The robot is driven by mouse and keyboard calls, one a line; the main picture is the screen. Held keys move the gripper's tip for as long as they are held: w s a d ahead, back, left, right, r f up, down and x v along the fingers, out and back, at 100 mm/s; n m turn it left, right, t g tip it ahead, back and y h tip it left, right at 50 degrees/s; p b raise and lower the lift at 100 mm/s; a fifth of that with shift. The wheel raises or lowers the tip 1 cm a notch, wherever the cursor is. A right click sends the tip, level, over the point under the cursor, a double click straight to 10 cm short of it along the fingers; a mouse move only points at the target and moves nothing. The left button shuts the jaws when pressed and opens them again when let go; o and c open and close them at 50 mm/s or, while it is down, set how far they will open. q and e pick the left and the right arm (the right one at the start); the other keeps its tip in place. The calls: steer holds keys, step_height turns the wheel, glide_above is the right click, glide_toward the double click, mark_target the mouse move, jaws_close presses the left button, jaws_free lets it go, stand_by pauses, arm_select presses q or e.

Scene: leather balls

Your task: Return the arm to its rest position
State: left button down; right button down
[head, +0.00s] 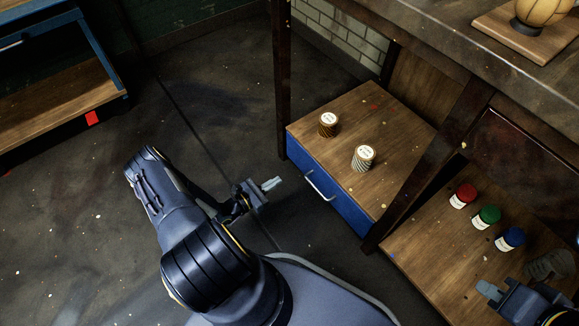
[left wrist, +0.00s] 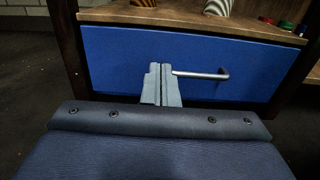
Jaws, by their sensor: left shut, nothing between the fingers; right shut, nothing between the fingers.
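My left gripper (head: 271,184) is shut and empty, out over the dark floor just left of a blue drawer (head: 345,201) with a metal handle (head: 320,186). In the left wrist view the shut fingers (left wrist: 161,84) appear in front of the blue drawer front (left wrist: 120,62), beside the left end of its handle (left wrist: 205,74) in the picture. I cannot tell whether they touch it. My right gripper (head: 489,290) is shut and empty at the lower right, over the wooden lower shelf.
A brown spool (head: 328,124) and a pale spool (head: 363,158) stand on the wood above the drawer. Red (head: 463,196), green (head: 487,216) and blue (head: 509,239) jars stand on the lower shelf (head: 425,250). A ball (head: 545,11) sits on the workbench. Floor at left is clear.

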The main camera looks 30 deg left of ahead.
arm_select(q)
steer(key=shift+s, duration=0.15)
steer(key=d+r+m+g+h, duration=0.35)
steer(key=r+m+g, duration=0.25)
steer(key=r+m, duration=0.5)
steer(key=d+r+m+g+h, duration=0.35)
steer(key=r+m+g, duration=0.25)
steer(key=r, duration=0.9)
steer(key=s+d+r+m+t+y, duration=0.1)
steer(key=s+d+r+m+y, duration=0.2)
steer(key=s+r+m+y, duration=0.4)
steer(key=s+d+r+m+y, duration=0.25)
steer(key=s+r+m, duration=0.45)
steer(key=s, duration=0.5)
step_height(320, 180, up, 39)
steer(key=n+p, duration=0.1)
steer(key=p, duration=3.7)
steer(key=shift+w+a+y, duration=0.25)
steer(key=shift+w+y, duration=0.1)
